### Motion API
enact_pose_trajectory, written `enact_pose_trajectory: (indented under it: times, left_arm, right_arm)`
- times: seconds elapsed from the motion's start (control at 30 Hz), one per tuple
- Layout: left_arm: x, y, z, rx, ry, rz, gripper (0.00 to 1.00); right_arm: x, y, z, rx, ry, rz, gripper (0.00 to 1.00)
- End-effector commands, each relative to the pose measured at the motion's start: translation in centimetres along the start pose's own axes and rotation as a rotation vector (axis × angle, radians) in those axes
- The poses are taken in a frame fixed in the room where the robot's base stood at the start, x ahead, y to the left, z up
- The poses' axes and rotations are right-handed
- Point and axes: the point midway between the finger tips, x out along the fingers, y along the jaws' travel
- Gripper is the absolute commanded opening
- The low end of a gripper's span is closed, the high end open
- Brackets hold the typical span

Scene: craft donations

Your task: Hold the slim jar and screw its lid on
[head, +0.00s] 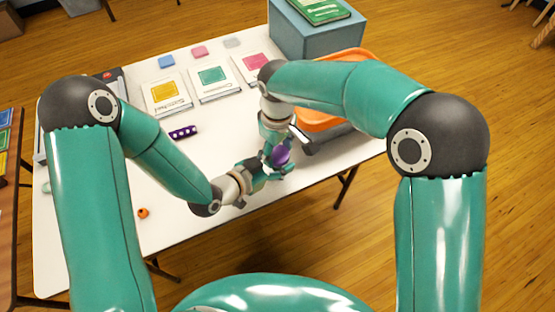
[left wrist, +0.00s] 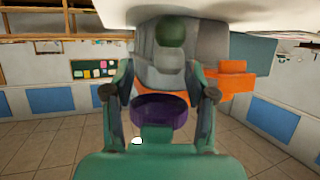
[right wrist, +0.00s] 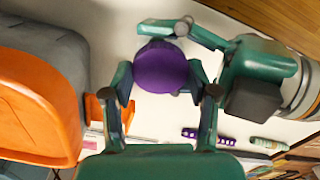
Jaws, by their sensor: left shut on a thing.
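A small purple round piece, the slim jar or its lid, (head: 281,155) is above the table's near right edge, between my two grippers. My left gripper (head: 272,167) is shut on it from the left; the left wrist view shows the dark purple body (left wrist: 160,111) between the fingers. My right gripper (head: 275,140) comes down from above. In the right wrist view its fingers (right wrist: 160,88) straddle the purple round top (right wrist: 160,67) and look open. I cannot tell whether they touch it, or where jar and lid meet.
The white table (head: 160,195) holds several cards, a purple dotted strip (head: 183,132) and a small orange ball-like thing (head: 143,212). An orange bin (head: 318,120) and a blue-grey box (head: 310,35) stand close to my right arm. The front middle of the table is mostly clear.

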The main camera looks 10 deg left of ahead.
Motion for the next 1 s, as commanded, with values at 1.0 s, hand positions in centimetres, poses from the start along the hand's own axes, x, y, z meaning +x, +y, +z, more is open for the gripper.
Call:
enact_pose_trajectory:
  times: [1.0]
  left_arm:
    - [0.0, 0.0, 0.0, 0.000, 0.000, 0.000, 0.00]
  right_arm:
    - [-4.5, 0.0, 0.0, -0.003, 0.000, 0.000, 0.83]
